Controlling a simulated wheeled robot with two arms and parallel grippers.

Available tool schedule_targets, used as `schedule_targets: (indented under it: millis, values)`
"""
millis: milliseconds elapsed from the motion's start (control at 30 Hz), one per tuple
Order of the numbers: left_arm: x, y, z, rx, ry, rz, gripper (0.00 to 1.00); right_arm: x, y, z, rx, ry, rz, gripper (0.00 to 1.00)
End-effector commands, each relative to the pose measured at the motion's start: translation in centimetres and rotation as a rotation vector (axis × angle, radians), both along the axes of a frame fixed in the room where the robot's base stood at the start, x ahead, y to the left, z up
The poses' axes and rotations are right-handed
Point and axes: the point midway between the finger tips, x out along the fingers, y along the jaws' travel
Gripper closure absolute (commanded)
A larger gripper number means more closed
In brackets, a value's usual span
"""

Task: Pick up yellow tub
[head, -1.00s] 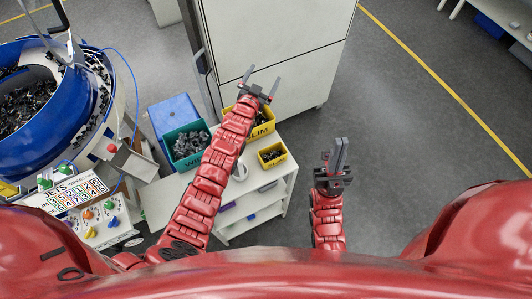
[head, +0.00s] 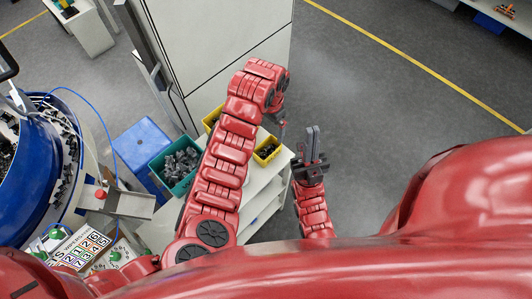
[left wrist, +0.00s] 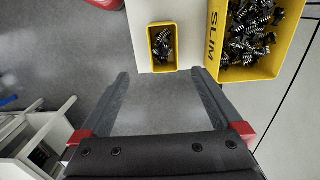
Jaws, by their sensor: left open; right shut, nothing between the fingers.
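A small yellow tub (head: 263,161) with black parts in it stands on the white shelf unit beside my left gripper (head: 282,126). In the left wrist view the small yellow tub (left wrist: 163,69) lies just beyond the fingertips, between their lines. My left gripper (left wrist: 160,76) is open and empty, apart from the tub. In the head view my left arm partly hides this larger tub (head: 208,123). My right gripper (head: 312,133) is shut and empty, right of the shelf.
A green bin (head: 167,180) of grey parts and a blue bin (head: 138,143) are left of my left arm. A tall pale cabinet (head: 225,45) stands behind the shelf unit (head: 262,190). A blue bowl machine (head: 40,165) is at the left. Floor right of the shelf is clear.

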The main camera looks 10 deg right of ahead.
Motion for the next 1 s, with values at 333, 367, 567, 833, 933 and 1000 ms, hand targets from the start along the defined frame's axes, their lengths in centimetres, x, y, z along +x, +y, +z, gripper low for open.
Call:
schedule_targets:
  millis: [333, 367, 567, 833, 933, 1000]
  values:
    - [0.2, 0.1, -8.5, -0.004, -0.004, 0.002, 0.00, 0.0, 0.0, -6.4, 0.000, 0.000, 0.000, 1.00]
    - [0.1, 0.0, -8.9, -0.005, -0.003, 0.001, 0.00, 0.0, 0.0, -6.8, 0.000, 0.000, 0.000, 1.00]
    - [0.2, 0.0, -10.2, -0.003, -0.006, 0.002, 0.00, 0.0, 0.0, -7.9, 0.000, 0.000, 0.000, 1.00]
    - [0.3, 0.4, -11.6, 0.000, -0.002, 0.002, 0.00, 0.0, 0.0, -5.8, 0.000, 0.000, 0.000, 1.00]
    - [0.4, 0.6, -12.7, 0.001, -0.001, 0.002, 0.00, 0.0, 0.0, -4.8, 0.000, 0.000, 0.000, 1.00]
    - [0.4, 0.5, -13.6, 0.000, 0.000, 0.003, 0.00, 0.0, 0.0, -4.7, 0.000, 0.000, 0.000, 1.00]
